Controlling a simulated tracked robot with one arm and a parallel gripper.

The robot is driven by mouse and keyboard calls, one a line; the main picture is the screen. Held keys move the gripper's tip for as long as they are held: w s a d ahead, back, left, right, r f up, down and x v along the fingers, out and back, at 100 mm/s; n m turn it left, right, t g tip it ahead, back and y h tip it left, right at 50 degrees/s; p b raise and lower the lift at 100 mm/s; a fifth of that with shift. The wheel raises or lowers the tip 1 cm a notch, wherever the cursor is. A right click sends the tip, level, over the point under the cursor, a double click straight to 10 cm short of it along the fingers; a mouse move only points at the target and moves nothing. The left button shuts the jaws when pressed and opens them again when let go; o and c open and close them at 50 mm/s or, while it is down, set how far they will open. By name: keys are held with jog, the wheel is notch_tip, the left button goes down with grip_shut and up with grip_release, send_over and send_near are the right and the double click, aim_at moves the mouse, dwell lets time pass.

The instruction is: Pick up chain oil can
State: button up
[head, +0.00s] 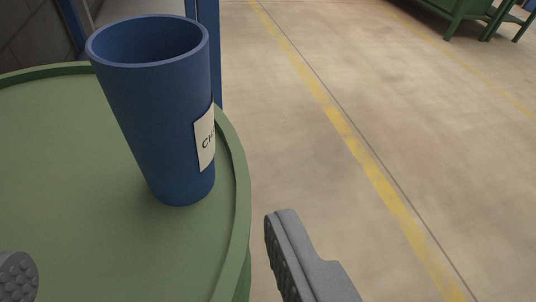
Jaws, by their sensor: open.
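The chain oil can (150,115) is a tall blue open-topped cylinder with a pale label on its right side, on which only the first letters show. It stands upright on a round green top (60,185), close to its right edge. My gripper (150,265) is open and empty. One grey finger shows at the lower left corner and the other at the bottom, right of the green rim. The can stands ahead of the fingers, between them in the picture and apart from both.
The green top has a raised rim. A concrete floor (300,130) with yellow lines lies open to the right. A blue post (208,50) rises behind the can. Green furniture (460,15) stands at the far upper right. A grey block wall is at the upper left.

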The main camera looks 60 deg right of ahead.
aim_at(170, 153)
jog(key=b+x, duration=0.2)
jog(key=x, duration=0.6)
jog(key=shift+s, duration=0.1)
jog(key=shift+b+x, duration=1.4)
jog(key=shift+x, duration=1.45)
jog(key=shift+r, duration=0.1)
